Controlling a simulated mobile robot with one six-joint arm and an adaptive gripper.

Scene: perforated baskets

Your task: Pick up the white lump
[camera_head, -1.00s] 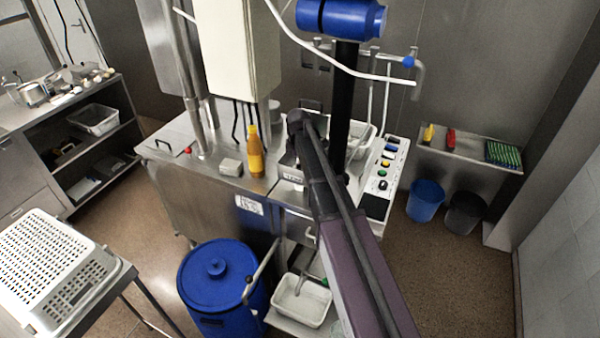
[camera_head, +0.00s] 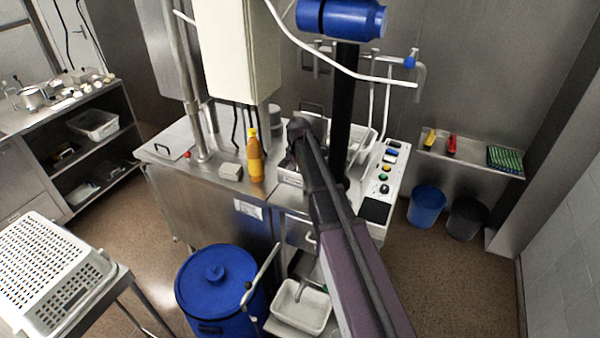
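A small pale grey-white block (camera_head: 231,172) lies on the steel counter, just left of an orange bottle (camera_head: 256,160). It may be the white lump; several small whitish pieces (camera_head: 75,91) also lie on the shelf top at the far left, too small to identify. My arm reaches up from the lower right to the steel machine, its dark far joint right of the bottle. I cannot make out my gripper; the fingers do not show, and nothing held is visible.
A white perforated basket (camera_head: 45,270) stands on a table at lower left. A blue lidded barrel (camera_head: 217,290) stands before the machine. A white tray (camera_head: 301,307) sits low beside it. Two bins (camera_head: 427,205) stand at right. Brown floor is open on both sides.

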